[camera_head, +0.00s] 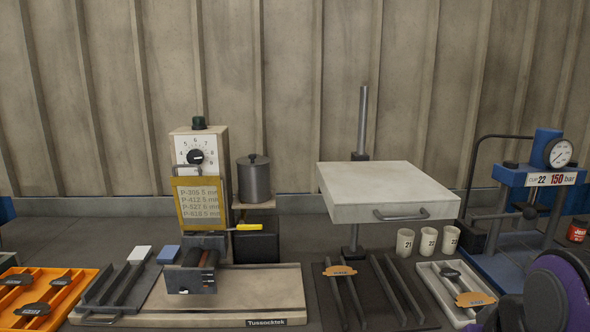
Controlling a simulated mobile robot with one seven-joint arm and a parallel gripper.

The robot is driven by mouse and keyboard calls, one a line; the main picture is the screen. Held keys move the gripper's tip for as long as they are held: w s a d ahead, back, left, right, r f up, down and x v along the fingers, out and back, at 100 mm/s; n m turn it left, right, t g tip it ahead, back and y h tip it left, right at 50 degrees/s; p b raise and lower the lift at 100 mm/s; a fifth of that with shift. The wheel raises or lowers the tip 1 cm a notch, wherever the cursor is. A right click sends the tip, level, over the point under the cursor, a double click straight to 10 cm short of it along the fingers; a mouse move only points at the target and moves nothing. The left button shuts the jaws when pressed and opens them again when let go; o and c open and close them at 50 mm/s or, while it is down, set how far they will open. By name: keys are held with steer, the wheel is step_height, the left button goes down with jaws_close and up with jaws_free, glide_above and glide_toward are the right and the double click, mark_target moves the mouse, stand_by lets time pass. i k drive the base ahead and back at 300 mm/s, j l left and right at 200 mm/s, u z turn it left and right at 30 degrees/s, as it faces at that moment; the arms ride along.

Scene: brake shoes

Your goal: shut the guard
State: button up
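A yellow-framed, see-through panel (200,203), which looks like the guard, stands upright on the front of the beige machine (217,150) with the dial. Lines of part codes and minutes show on or through it. Below it, a dark fixture (191,276) holding dark cylindrical parts sits on the beige base (245,300) and looks uncovered from the front. My gripper is not in view. Only a purple and black part of my arm shows at the lower right corner, far from the panel.
A white slab with a handle (388,192) sits on a post right of centre. A grey lidded pot (254,179), several white cups, an orange tray (45,295), dark racks and a blue press (538,180) crowd the bench. Space before the yellow panel looks clear.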

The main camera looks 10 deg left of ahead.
mark_target(199, 179)
steer(key=u, duration=1.25)
steer(key=i+j+u, duration=0.2)
steer(key=j, duration=0.2)
steer(key=k, duration=0.05)
